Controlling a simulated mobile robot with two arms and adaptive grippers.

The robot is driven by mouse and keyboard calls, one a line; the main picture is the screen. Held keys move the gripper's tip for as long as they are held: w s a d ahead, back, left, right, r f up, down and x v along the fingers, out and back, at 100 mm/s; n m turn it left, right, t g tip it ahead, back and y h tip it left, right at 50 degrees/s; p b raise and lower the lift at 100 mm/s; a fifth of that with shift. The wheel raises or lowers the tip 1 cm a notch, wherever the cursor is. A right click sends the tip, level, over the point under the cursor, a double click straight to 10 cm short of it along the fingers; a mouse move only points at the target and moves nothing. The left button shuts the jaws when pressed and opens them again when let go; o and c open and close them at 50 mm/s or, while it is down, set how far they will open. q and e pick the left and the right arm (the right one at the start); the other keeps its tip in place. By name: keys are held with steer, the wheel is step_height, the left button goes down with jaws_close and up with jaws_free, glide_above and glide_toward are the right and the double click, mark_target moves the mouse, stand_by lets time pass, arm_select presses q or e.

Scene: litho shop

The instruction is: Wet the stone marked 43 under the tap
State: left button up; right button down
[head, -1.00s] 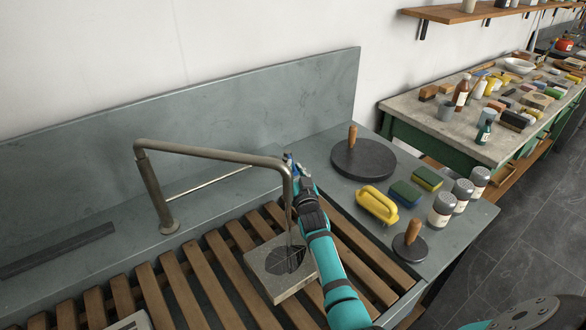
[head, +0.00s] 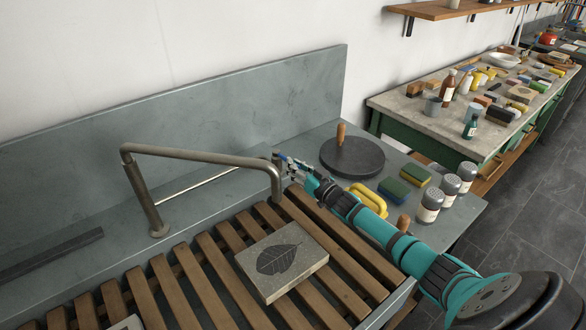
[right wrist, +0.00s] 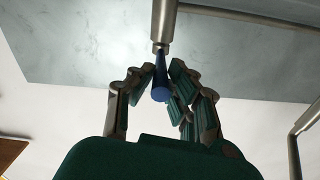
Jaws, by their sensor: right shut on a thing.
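A pale square stone (head: 281,268) with a dark leaf picture lies flat on the wooden slats, in front of and below the tap (head: 215,155). I cannot read a number on it. The tap is a bent metal pipe whose spout end points down behind the stone; I see no water falling. My right gripper (head: 288,166) is beside the spout, shut on a blue handle (right wrist: 160,88). In the right wrist view this handle joins a metal pipe (right wrist: 164,25), between the fingers (right wrist: 158,84). My left gripper is not in view.
A round dark disc with a wooden knob (head: 352,156), a yellow-handled tool (head: 372,199), sponges (head: 404,186) and several shakers (head: 446,191) stand on the grey counter at the right. Another stone's edge (head: 127,323) shows at bottom left. A cluttered bench (head: 400,106) stands behind.

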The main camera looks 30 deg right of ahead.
steer(key=shift+r, duration=0.3)
steer(key=c, duration=1.3)
jaws_free()
steer(key=shift+w+d+f, duration=0.1)
steer(key=shift+w+f, duration=0.05)
steer(key=shift+w, duration=0.05)
steer(key=shift+s, duration=0.1)
steer(key=shift+s+f, duration=0.2)
steer(key=shift+s, duration=0.4)
steer(key=s, duration=0.7)
steer(key=s+d, duration=0.1)
steer(key=s, duration=0.3)
steer(key=shift+r, duration=0.25)
steer(key=shift+w, duration=0.1)
steer(key=shift+c, duration=0.2)
